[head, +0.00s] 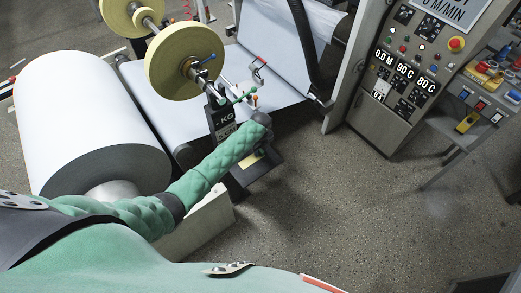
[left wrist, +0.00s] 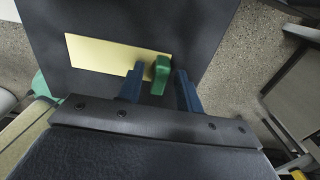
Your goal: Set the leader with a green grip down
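In the left wrist view, the leader is a flat pale yellow strip (left wrist: 105,54) over a dark flat plate (left wrist: 200,20). Its green grip (left wrist: 160,72) stands at the strip's right end. My left gripper (left wrist: 160,80) has its two blue fingers on either side of the green grip, with narrow gaps showing, so it looks open around it. The strip appears to lie on the plate, though exact contact is hard to tell. In the head view, my left forearm and wrist hide the gripper and most of the leader. My right gripper is not in view.
A large white paper roll (head: 95,130) lies at left, with yellowish rolls (head: 185,58) above a stand marked KG (head: 222,117). A control cabinet (head: 400,75) and a cart with tools (head: 480,105) stand at right. The floor (head: 330,200) between is clear.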

